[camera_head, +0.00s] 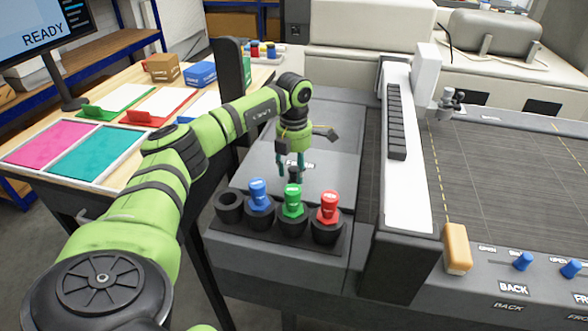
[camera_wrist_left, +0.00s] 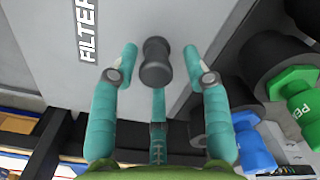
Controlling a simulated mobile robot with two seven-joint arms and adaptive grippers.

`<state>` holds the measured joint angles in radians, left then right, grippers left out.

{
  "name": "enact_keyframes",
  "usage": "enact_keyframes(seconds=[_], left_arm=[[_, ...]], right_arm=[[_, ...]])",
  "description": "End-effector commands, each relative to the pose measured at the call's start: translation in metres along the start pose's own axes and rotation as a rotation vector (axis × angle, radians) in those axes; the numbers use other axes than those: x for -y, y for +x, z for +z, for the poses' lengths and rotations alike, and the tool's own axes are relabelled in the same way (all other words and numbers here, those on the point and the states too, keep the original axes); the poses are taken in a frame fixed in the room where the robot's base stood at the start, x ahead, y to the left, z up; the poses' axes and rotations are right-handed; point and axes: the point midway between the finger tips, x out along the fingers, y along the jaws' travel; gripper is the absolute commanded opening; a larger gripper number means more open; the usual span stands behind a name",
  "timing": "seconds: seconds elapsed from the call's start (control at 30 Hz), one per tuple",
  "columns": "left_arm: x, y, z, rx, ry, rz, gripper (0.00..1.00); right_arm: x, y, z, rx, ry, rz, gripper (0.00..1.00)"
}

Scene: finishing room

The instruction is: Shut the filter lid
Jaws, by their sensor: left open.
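The filter lid is a flat grey panel (camera_head: 335,153) on the machine's left part in the head view. It also shows in the wrist view (camera_wrist_left: 150,15), with a FILTER label on it. A dark round knob (camera_wrist_left: 156,62) stands out from the lid. In the head view it shows (camera_head: 294,176) just below my fingers. My left gripper (camera_head: 291,170) points down at the lid. In the wrist view its teal fingers (camera_wrist_left: 156,68) are spread open on both sides of the knob, with visible gaps. My right gripper is out of view.
A dark holder (camera_head: 268,238) with blue, green and red capped pens and an empty round socket stands just in front of the lid. The white gantry (camera_head: 405,140) rises to the right. A wooden table with coloured trays lies left.

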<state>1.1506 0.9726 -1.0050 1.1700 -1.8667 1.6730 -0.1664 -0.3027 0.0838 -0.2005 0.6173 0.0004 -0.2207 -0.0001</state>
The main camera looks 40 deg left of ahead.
Motion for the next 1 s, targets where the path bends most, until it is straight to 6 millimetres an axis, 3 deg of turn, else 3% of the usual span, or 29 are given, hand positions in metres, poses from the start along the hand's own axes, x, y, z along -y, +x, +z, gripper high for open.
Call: enact_keyframes(seconds=[0.3, 0.5, 0.7, 1.0], left_arm=[[0.001, -0.066, 0.001, 0.005, 0.001, 0.001, 0.48], [0.001, -0.099, 0.001, 0.003, 0.002, -0.001, 0.48], [0.002, -0.113, 0.0, 0.0, 0.002, -0.001, 0.48], [0.002, -0.113, 0.0, -0.001, 0.002, -0.001, 0.48]], right_arm=[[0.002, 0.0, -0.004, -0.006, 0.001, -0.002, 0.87], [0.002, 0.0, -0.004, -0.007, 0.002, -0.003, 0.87], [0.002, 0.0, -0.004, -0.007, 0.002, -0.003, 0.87], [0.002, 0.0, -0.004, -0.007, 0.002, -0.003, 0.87]])
